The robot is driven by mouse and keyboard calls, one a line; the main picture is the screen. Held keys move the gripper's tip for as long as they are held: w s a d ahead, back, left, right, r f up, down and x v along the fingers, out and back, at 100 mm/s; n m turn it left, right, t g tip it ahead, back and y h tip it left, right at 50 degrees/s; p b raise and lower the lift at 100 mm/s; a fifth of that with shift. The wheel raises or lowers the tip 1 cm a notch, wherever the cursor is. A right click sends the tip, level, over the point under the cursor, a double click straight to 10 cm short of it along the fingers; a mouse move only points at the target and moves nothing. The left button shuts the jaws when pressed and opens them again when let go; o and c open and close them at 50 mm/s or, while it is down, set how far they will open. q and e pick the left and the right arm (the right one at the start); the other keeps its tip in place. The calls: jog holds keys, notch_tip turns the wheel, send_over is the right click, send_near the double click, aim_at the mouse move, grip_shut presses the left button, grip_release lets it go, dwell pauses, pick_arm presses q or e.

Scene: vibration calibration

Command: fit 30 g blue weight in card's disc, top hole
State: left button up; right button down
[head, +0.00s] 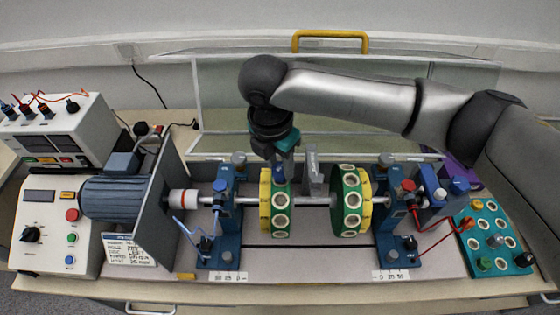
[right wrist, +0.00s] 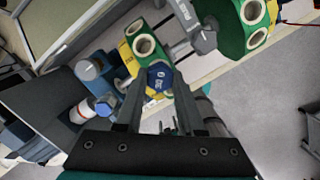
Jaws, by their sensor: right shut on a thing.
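My right gripper (head: 281,160) is over the left green-and-yellow disc (head: 265,205), its fingers pointing down. It is shut on a blue hexagonal weight (right wrist: 158,77), seen between the fingertips (right wrist: 155,92) in the right wrist view. The weight is at the top of the left disc (right wrist: 131,57), in line with the ring of white-rimmed holes. I cannot tell how deep it sits in the top hole, as the fingers cover part of it. The card (head: 128,250) stands at the left below the motor; its print is too small to read. My left gripper is not in view.
A second green-and-yellow disc (head: 345,205) is on the same shaft (head: 310,201), between blue bearing stands (head: 226,225). A grey upright post (head: 312,170) stands close to the gripper's right. A teal weight tray (head: 470,243) lies at the right. The motor (head: 115,197) is at the left.

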jog(key=shift+f, duration=0.6)
jog(key=shift+c, duration=2.2)
grip_release()
notch_tip(320, 180, up, 15)
jog(key=s+a, duration=0.1)
jog(key=shift+s+a, duration=0.2)
jog(key=shift+s, duration=0.2)
